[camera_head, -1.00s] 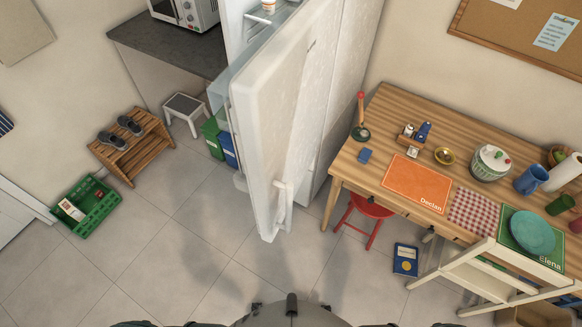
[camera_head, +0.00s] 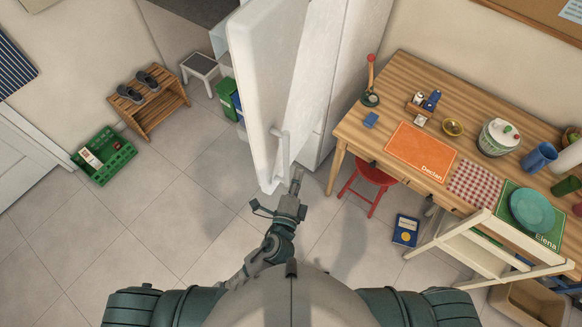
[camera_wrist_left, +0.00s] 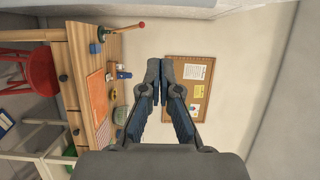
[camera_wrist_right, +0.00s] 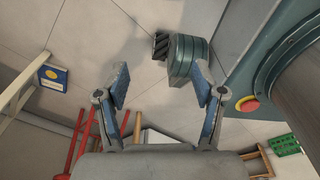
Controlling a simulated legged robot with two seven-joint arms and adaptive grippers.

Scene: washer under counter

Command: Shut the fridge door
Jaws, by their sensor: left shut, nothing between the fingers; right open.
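The white fridge door (camera_head: 262,95) stands swung open into the room in the head view, with a vertical white handle (camera_head: 280,150) near its lower free edge. The fridge body (camera_head: 338,75) is behind it to the right. My left gripper (camera_head: 297,178) is shut and empty, just to the right of the door's lower end near the handle; I cannot tell whether it touches the door. In the left wrist view its fingertips (camera_wrist_left: 159,70) are together. My right gripper (camera_wrist_right: 152,90) is open in the right wrist view, with part of my own body beyond it. It is hidden in the head view.
A wooden table (camera_head: 372,130) with placemats and dishes stands to the right, a red stool (camera_head: 368,180) under its edge. A cream chair (camera_head: 470,240) is at front right. A green crate (camera_head: 105,160), shoe rack (camera_head: 155,105) and step stool (camera_head: 200,66) are left.

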